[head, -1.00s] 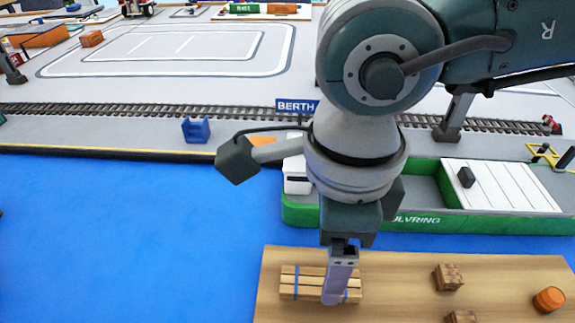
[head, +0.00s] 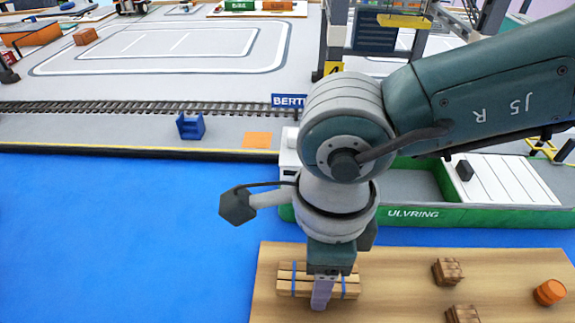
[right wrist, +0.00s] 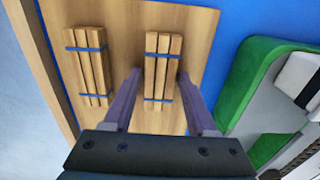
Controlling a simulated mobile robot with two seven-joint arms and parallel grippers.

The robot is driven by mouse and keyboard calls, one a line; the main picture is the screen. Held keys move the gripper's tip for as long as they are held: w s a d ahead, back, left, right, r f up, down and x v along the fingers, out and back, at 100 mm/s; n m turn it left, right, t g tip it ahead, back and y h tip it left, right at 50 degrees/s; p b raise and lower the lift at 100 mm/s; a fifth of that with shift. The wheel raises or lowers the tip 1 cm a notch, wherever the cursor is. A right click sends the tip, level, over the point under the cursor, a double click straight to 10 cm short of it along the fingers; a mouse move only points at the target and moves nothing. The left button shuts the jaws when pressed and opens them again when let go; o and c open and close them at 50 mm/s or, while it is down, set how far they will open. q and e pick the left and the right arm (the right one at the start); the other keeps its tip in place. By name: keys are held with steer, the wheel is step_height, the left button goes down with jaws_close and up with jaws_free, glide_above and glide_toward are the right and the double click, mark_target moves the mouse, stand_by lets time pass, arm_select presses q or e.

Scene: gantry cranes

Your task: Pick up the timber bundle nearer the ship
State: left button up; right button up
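The timber bundle nearer the ship (head: 290,279) lies on the wooden deck. It is several pale planks tied with two blue straps. In the right wrist view this bundle (right wrist: 161,68) sits between the two fingers of my right gripper (right wrist: 160,78), which is open. In the head view my right gripper (head: 322,292) points down over the bundle and hides part of it. A second timber bundle (right wrist: 88,66) lies to the left in the right wrist view, farther from the green ship (right wrist: 245,75). The ship also shows in the head view (head: 470,217). My left gripper is not in view.
The wooden deck (head: 400,290) also holds two small crates (head: 447,271) (head: 463,314) and an orange barrel (head: 549,292) to the right. Blue water (head: 120,230) lies left of it.

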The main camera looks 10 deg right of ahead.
jaws_close()
steer(key=shift+r, duration=0.1)
stand_by(0.3)
